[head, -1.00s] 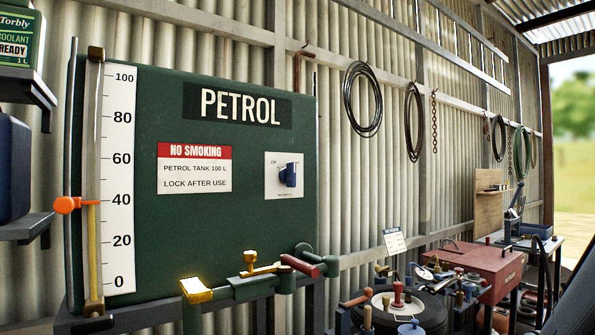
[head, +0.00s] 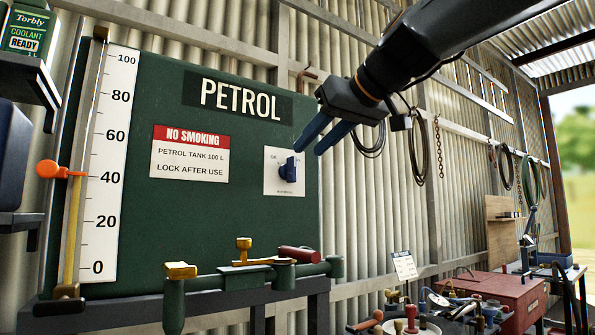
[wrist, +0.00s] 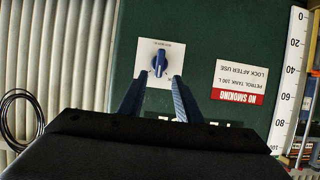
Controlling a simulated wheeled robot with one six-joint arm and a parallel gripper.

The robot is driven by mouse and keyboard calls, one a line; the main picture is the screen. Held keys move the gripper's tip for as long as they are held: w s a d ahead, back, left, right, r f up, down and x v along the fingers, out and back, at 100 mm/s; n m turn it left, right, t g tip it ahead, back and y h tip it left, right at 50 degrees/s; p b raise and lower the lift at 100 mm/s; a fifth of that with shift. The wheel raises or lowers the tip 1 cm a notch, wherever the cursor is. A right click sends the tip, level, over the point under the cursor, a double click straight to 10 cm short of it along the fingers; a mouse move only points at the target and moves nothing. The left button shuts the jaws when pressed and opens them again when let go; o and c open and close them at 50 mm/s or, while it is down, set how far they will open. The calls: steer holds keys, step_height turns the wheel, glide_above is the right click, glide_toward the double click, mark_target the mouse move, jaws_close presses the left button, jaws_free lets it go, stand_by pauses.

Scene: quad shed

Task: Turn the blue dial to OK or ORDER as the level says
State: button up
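The blue dial (head: 290,169) sits on a white plate (head: 284,188) on the green petrol tank's front; it also shows upside down in the wrist view (wrist: 159,63). A faint OK is at the plate's upper left; the other lettering and the exact pointing are too small to read. The level gauge (head: 76,210) has a yellow column reaching about the orange marker (head: 55,171), near 40; which is higher I cannot tell. My gripper (head: 309,148) is open and empty, its blue fingers just in front of the dial's upper right, apart from it.
A yellow-handled valve and red grip (head: 298,253) stick out along the pipe below the dial. A shelf (head: 28,75) with a coolant tin is at the left. A cluttered bench with a red box (head: 490,290) stands at the right. The tank face around the dial is clear.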

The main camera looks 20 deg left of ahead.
mark_target(295, 164)
steer(key=p+x, duration=0.1)
steer(key=x, duration=0.6)
steer(key=shift+w+f, duration=0.15)
jaws_close()
